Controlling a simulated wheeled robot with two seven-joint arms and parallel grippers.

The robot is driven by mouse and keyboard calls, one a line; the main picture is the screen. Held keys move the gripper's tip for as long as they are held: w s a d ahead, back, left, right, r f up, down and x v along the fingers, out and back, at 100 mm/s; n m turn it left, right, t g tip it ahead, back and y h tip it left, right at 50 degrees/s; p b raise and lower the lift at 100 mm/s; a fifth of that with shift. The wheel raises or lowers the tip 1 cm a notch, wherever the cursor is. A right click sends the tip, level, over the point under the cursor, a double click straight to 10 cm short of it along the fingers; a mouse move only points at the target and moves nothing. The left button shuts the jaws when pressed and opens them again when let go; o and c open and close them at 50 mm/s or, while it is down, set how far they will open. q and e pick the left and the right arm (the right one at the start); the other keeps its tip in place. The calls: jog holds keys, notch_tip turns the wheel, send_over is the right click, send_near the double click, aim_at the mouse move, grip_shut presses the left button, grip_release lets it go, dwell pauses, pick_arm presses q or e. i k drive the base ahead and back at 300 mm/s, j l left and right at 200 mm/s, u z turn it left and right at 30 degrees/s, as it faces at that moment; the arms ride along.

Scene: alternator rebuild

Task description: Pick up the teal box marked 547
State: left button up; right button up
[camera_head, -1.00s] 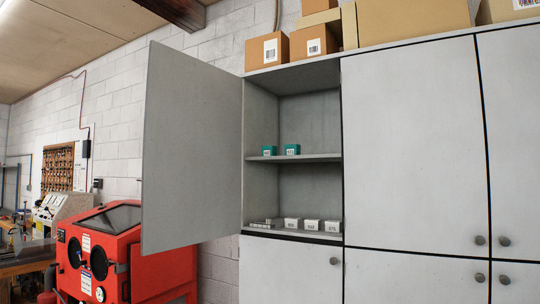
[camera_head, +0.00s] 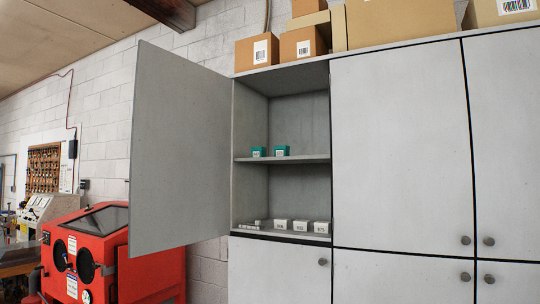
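Two small teal boxes stand side by side on the upper shelf of the open grey cabinet: a left teal box (camera_head: 258,152) and a right teal box (camera_head: 282,151). Each has a pale label on its front. The print is too small to read, so I cannot tell which one is marked 547. Neither of my grippers is in view.
The open cabinet door (camera_head: 180,150) swings out to the left. Several white boxes (camera_head: 301,226) stand on the lower shelf (camera_head: 282,235). Cardboard boxes (camera_head: 302,45) sit on top of the cabinet. A red blasting cabinet (camera_head: 105,255) stands at lower left.

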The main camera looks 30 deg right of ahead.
aim_at(255, 151)
jog(key=l+z, duration=0.25)
jog(key=z, duration=0.2)
jog(key=i+l+z, duration=0.15)
jog(key=z, duration=0.3)
